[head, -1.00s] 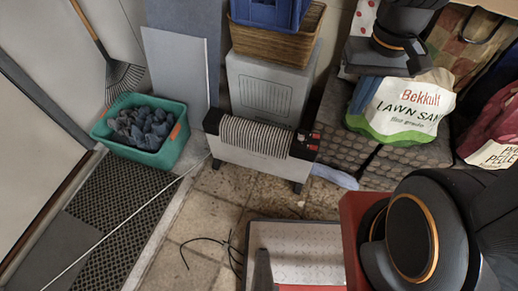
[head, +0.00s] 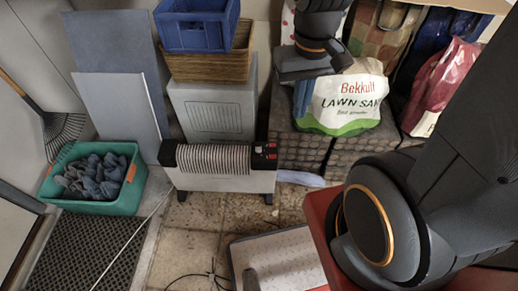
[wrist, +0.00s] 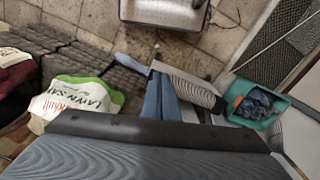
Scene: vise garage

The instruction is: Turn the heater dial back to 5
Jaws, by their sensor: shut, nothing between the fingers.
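The heater (head: 225,182) is a low white unit with a ribbed top, standing on the tiled floor. Its dark control panel (head: 264,155) with small red parts is at the right end; the dial and its setting are too small to read. The heater also shows in the wrist view (wrist: 190,88), beyond my fingers. My gripper (head: 302,100) has blue fingers and is shut and empty. In the head view it is above and right of the panel, apart from it. In the wrist view the fingers (wrist: 160,100) partly cover the heater's panel end.
The Bekkult lawn sand bag (head: 345,103) lies on dark stacked blocks right of my gripper. A grey box (head: 215,108) with a basket and blue crate (head: 196,30) stands behind the heater. A green tub (head: 130,195) is at left. Tiled floor lies in front, with a black cable.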

